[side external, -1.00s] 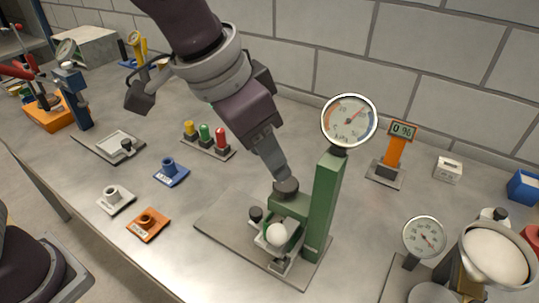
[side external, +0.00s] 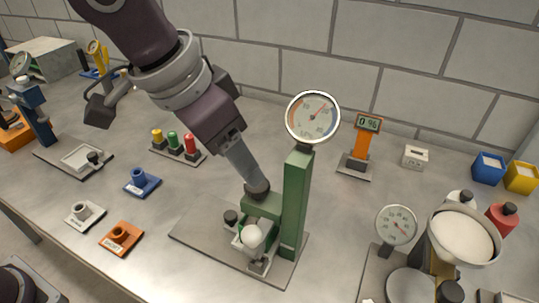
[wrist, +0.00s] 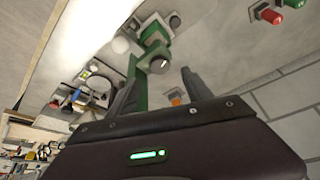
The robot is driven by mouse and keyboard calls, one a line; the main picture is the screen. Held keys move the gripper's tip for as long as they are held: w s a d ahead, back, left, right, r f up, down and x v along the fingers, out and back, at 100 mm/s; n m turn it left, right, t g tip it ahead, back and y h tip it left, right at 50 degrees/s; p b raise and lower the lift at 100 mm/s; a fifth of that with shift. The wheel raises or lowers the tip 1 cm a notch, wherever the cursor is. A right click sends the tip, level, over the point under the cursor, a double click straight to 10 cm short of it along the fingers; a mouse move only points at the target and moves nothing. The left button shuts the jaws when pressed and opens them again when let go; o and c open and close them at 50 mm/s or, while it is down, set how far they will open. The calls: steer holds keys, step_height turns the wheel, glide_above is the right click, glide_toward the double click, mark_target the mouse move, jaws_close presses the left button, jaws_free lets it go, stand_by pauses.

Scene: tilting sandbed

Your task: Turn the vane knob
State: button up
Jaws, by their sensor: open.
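A dark round knob (side external: 257,190) sits on top of the green arm of a green stand (side external: 294,205) with a round dial on its post. I cannot tell for sure that this is the vane knob. In the wrist view the knob (wrist: 158,66) carries a white mark. My gripper (side external: 257,182) points down at it, fingertips close to its top. In the wrist view my gripper (wrist: 157,80) is open, one finger on each side of the knob's line. Whether the fingers touch it is unclear.
A round dial (side external: 313,116) tops the green post, close to the right of my gripper. A white ball (side external: 251,236) sits below the knob. A sand-filled round bowl (side external: 464,238) stands at right. Red, green and yellow buttons (side external: 178,146) lie behind left. The table between is clear.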

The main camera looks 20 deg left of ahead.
mark_target(257, 190)
steer(key=x, duration=0.6)
steer(key=shift+w+d+f, duration=0.1)
steer(key=shift+f, duration=0.3)
jaws_close()
steer(key=m, duration=0.1)
steer(key=m+h, duration=0.1)
steer(key=m, duration=0.1)
steer(key=shift+w+a+g, duration=0.15)
steer(key=shift+a+g, duration=0.05)
steer(key=shift+g, duration=0.2)
steer(key=shift+m+g+h, duration=0.4)
steer(key=shift+m+g, duration=0.1)
steer(key=shift+m, duration=1.4)
